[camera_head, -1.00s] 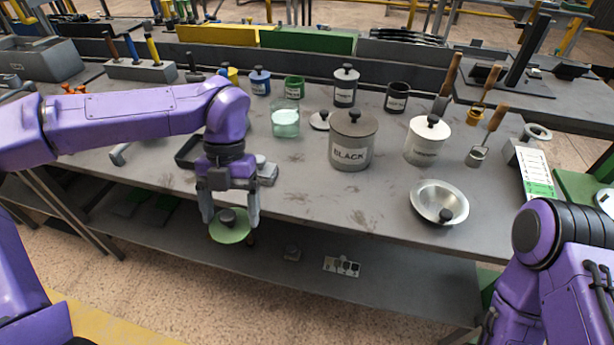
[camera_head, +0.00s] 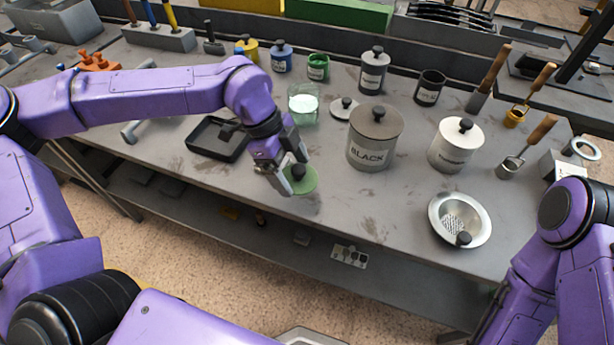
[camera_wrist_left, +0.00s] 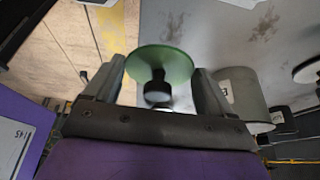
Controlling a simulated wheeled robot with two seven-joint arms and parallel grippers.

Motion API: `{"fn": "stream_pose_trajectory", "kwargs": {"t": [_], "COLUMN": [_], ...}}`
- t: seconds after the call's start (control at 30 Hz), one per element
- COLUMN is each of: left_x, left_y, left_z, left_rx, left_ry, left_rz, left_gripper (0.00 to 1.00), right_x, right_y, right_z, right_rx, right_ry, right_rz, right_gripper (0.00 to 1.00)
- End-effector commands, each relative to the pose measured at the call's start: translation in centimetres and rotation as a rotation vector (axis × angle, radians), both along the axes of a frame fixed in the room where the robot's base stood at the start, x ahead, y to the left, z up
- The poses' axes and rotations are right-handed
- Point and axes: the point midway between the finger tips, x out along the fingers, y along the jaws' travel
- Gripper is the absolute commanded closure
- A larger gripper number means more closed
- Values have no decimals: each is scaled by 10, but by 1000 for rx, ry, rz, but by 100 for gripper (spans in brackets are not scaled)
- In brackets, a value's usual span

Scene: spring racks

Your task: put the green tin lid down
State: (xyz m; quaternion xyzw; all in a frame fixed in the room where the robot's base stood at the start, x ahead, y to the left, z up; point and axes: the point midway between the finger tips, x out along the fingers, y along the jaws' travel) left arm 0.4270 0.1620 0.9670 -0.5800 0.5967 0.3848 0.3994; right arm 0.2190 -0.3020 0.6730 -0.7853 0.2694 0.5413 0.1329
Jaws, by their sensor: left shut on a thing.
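The green tin lid (camera_head: 302,184) is a round green disc with a dark knob. My left gripper (camera_head: 289,174) is shut on the lid's knob and holds the lid near the front edge of the workbench. In the left wrist view the lid (camera_wrist_left: 160,62) sits between the two fingers of the gripper (camera_wrist_left: 158,90). From these views I cannot tell whether the lid touches the bench. A green tin (camera_head: 318,68) without a lid stands at the back of the bench. My right gripper is out of view; only my right arm shows at the lower right.
The big tin marked BLACK (camera_head: 374,140) stands right of the lid. A glass jar (camera_head: 303,106) stands behind, and a black tray (camera_head: 205,150) lies to the left. The bench top (camera_head: 350,205) front centre is clear.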

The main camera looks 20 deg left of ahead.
Motion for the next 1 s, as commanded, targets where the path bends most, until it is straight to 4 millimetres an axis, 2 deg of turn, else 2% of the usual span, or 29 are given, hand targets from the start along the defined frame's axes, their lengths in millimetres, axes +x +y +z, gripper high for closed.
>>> {"fn": "stream_pose_trajectory", "kwargs": {"t": [0.1,0.3,0.5,0.77,0.8,0.83,0.87,1.0], "left_x": [16,31,32,32,32,32,32,32], "left_y": [-10,-19,-19,-19,-19,-19,-19,-19], "left_z": [-26,-49,-77,-80,-81,-81,-81,-80], "left_rx": [2,1,1,1,1,1,1,1], "left_ry": [8,4,2,1,1,1,1,1], "left_rz": [1,2,3,3,3,3,3,3], "left_gripper": [46,46,46,46,13,3,0,0], "right_x": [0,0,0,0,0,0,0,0], "right_y": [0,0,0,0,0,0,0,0], "right_z": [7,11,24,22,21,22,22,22], "right_rx": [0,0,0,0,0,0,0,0], "right_ry": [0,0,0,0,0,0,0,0], "right_rz": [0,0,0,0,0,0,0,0], "right_gripper": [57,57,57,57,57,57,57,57]}}
